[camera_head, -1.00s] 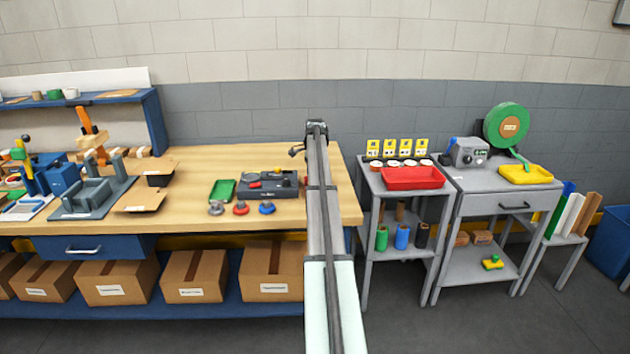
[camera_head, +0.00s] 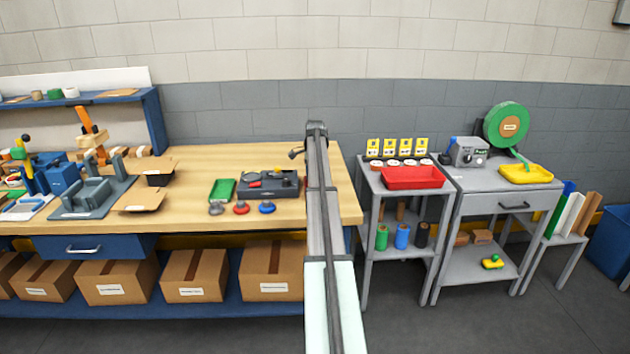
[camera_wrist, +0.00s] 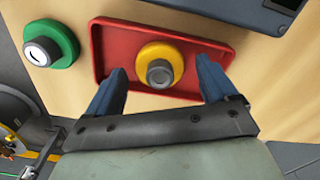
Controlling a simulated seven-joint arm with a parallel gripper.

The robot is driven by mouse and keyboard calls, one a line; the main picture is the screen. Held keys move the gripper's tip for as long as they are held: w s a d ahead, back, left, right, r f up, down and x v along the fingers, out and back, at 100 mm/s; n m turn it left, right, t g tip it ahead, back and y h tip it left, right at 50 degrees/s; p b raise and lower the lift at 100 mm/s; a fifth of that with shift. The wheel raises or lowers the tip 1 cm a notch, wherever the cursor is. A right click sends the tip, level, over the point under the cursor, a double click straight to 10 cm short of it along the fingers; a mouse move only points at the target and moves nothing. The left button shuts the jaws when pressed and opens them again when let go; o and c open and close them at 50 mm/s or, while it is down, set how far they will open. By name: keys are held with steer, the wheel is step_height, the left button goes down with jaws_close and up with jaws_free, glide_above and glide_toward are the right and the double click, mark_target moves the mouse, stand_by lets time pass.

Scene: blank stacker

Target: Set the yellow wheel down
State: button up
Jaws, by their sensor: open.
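The yellow wheel (camera_wrist: 160,66), with a grey knob at its centre, sits in a shallow red tray (camera_wrist: 220,46) in the wrist view. The tray lies on the wooden worktop. My gripper (camera_wrist: 160,70) is open, with one blue finger on each side of the wheel and a visible gap between the wheel and each finger. In the head view my arm stands in front of this part of the bench, and I cannot make out the yellow wheel, its tray or the gripper there.
A green wheel (camera_wrist: 50,45) stands left of the tray, and a dark device edge (camera_wrist: 268,10) is at the upper right. In the head view, a green tray (camera_head: 222,190), a red wheel (camera_head: 241,208) and a blue wheel (camera_head: 267,207) are on the bench (camera_head: 220,155).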

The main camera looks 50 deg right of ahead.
step_height(320, 180, up, 12)
steer(key=shift+r, duration=0.15)
stand_by(0.4)
